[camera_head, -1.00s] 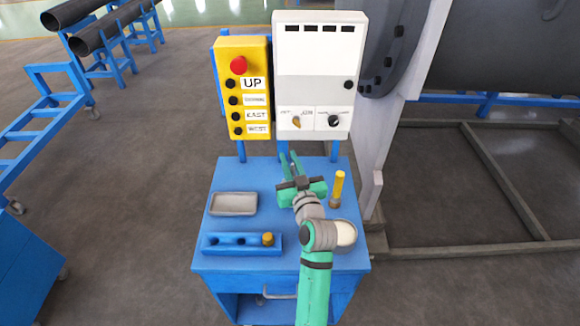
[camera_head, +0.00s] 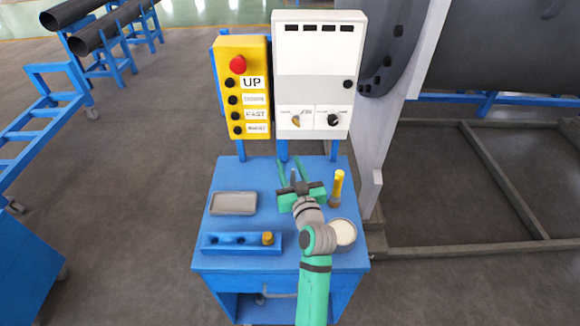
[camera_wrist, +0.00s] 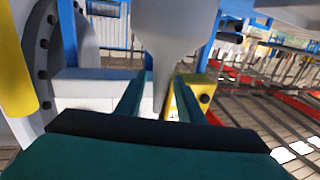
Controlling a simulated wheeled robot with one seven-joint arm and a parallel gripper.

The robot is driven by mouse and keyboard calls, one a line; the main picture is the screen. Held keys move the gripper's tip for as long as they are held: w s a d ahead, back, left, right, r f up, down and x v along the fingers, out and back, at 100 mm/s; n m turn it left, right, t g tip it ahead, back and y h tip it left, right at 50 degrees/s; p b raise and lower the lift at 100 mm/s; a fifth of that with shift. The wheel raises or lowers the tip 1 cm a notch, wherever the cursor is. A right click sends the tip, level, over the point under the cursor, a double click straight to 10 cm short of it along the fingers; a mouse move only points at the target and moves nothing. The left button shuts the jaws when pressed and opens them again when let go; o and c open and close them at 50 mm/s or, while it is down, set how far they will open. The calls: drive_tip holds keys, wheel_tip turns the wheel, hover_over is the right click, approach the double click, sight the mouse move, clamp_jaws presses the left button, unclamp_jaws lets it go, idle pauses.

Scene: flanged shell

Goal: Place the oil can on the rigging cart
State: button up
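The blue rigging cart (camera_head: 233,177) stands in the middle of the head view. My gripper (camera_head: 294,173) is over its top, towards the back, with its green fingers apart. The oil can's thin grey spout (camera_head: 293,178) shows between the fingers; my gripper hides the body in the head view. In the wrist view the pale grey can (camera_wrist: 175,25) tapers down between the two fingers (camera_wrist: 162,95), with small gaps seeming to show at its sides. I cannot see the can's base, so contact with the cart top is not directly visible.
A grey tray (camera_head: 233,203) lies on the cart's left, behind a blue holed block (camera_head: 225,240) with a brass piece (camera_head: 267,238). A yellow-handled tool (camera_head: 338,185) stands right of my gripper. A yellow button box (camera_head: 243,88) and a white panel (camera_head: 318,75) rise behind.

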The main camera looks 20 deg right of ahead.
drive_tip(key=s, duration=1.2)
drive_tip(key=shift+w+a, duration=0.1)
drive_tip(key=shift+w, duration=0.05)
